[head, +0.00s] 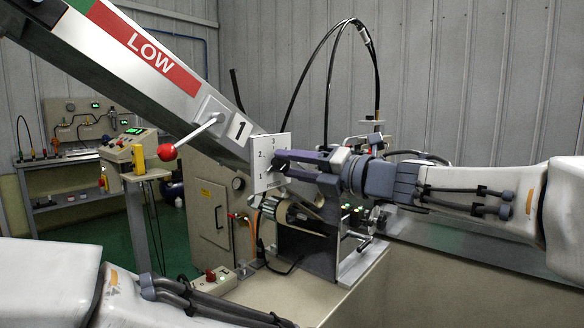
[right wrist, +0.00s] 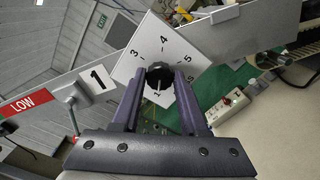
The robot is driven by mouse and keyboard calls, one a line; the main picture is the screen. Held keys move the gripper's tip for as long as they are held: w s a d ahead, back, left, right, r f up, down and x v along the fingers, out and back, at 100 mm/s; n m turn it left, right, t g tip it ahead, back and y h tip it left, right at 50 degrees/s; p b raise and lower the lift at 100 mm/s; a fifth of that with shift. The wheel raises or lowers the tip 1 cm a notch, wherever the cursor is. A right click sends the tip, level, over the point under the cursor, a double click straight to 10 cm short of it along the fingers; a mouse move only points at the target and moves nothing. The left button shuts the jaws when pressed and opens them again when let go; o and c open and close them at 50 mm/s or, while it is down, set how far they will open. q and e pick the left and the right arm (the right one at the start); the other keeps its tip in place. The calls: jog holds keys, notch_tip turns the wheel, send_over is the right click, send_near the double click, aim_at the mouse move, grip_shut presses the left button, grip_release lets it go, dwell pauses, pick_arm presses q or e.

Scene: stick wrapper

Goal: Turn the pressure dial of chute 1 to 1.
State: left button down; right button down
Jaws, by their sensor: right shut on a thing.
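The pressure dial of chute 1 is a white square plate (head: 262,176) with printed numbers and a black knob (right wrist: 159,75) at its centre. It sits at the lower end of the sloping chute (head: 140,65), beside the "1" label (head: 239,129). My right gripper (head: 278,163) reaches in from the right, its purple fingers on either side of the knob, shut on it. In the right wrist view the knob's pale mark appears to point toward the 1, though the fingers crowd it. My left gripper is out of view; only its arm shows at lower left.
A red-ball lever (head: 168,152) sticks out from the chute near the dial. Below stand a machine with rollers (head: 290,212) and a switch box (head: 211,279) on the bench. A control console (head: 133,146) stands at back left.

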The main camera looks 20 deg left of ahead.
jog(key=shift+c, duration=2.2)
grip_release()
jog(key=v, duration=1)
jog(key=shift+d+b, duration=0.2)
jog(key=shift+b, duration=0.15)
